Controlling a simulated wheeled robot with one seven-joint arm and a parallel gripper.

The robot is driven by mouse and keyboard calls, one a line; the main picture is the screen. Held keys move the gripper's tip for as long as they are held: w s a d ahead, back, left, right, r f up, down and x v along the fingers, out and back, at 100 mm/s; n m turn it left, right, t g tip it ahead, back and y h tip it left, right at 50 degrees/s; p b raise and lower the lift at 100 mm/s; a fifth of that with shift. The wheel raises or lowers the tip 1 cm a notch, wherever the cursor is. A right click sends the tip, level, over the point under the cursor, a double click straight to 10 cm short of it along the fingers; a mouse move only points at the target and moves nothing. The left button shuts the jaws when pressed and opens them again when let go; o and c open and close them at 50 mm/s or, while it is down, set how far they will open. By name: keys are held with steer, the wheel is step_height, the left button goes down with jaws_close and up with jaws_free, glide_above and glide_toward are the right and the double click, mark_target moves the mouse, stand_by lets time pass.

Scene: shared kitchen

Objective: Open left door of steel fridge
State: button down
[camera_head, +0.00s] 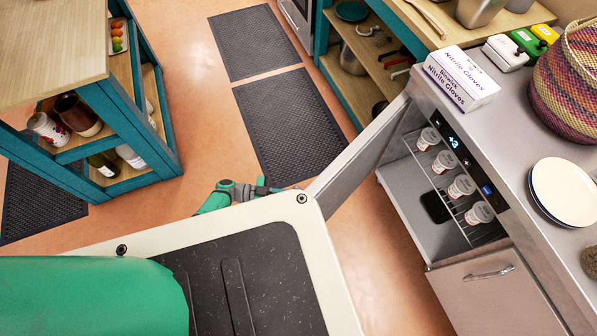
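The steel fridge (497,135) is a low counter unit at the right. Its left door (362,152) stands wide open, swung out toward my body, and shows the lit inside with several white-lidded cups (460,186) on a wire shelf. The right door (497,296) is closed and has a bar handle (490,272). My gripper (268,186) is small in view, just left of the open door's near end, beyond my base. I cannot tell whether it touches the door. My base hides the door's near lower part, and the fingers are too small to read.
A glove box (461,79), a woven basket (572,85) and white plates (563,191) stand on the fridge top. A teal shelf unit (125,120) is at the left. Dark mats (291,125) lie on open floor ahead.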

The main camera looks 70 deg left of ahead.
steer(key=shift+w+a+r, duration=0.1)
steer(key=shift+w+r, duration=0.05)
steer(key=shift+w, duration=0.1)
steer(key=c, duration=1.8)
jaws_free()
steer(key=shift+o, duration=0.2)
steer(key=shift+s, duration=0.1)
steer(key=shift+s, duration=0.1)
